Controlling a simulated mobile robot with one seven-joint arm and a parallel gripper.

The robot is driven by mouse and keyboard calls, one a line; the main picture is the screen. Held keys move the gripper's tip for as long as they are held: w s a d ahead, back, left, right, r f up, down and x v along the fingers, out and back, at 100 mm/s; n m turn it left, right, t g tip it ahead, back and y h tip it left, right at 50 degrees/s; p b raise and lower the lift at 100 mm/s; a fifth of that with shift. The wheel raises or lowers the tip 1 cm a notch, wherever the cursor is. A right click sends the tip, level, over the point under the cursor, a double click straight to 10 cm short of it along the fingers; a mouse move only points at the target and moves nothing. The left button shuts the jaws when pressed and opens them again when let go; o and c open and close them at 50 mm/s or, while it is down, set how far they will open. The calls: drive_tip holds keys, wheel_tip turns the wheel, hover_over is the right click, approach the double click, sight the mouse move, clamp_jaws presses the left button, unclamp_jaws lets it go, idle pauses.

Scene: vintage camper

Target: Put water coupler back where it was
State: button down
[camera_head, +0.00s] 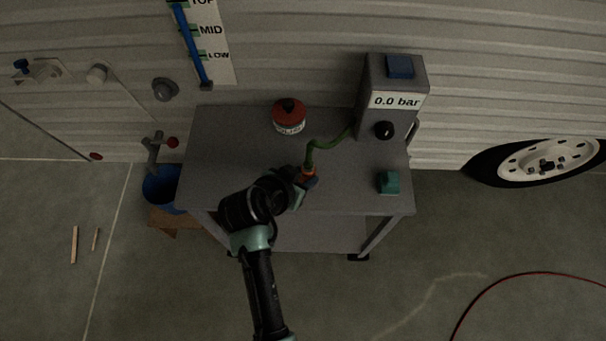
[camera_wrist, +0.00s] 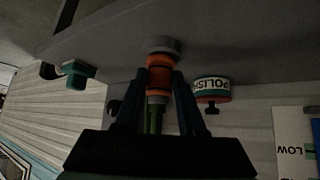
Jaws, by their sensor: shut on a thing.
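My gripper (camera_head: 302,181) is shut on the water coupler (camera_head: 309,173), an orange piece with a grey end ring and a green hose. In the wrist view the coupler (camera_wrist: 159,78) sits between the two dark fingers (camera_wrist: 158,100), its grey ring pointing away from the palm, toward the grey tabletop. I cannot tell whether the ring touches the tabletop. The green hose (camera_head: 330,142) runs from the coupler to the grey pump box (camera_head: 371,100), which reads 0.0 bar. A small teal block (camera_head: 389,182) stands on the cart's right side, apart from the coupler; it also shows in the wrist view (camera_wrist: 78,72).
The grey cart (camera_head: 230,150) has clear tabletop at left. A red-topped polish tin (camera_head: 289,115) stands near its back edge. A blue bucket (camera_head: 160,188) is left of the cart. The camper wall (camera_head: 300,70) is behind it. A red hose (camera_head: 500,282) lies on the floor.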

drive_tip(key=shift+f, duration=0.25)
drive_tip(key=c, duration=0.5)
unclamp_jaws()
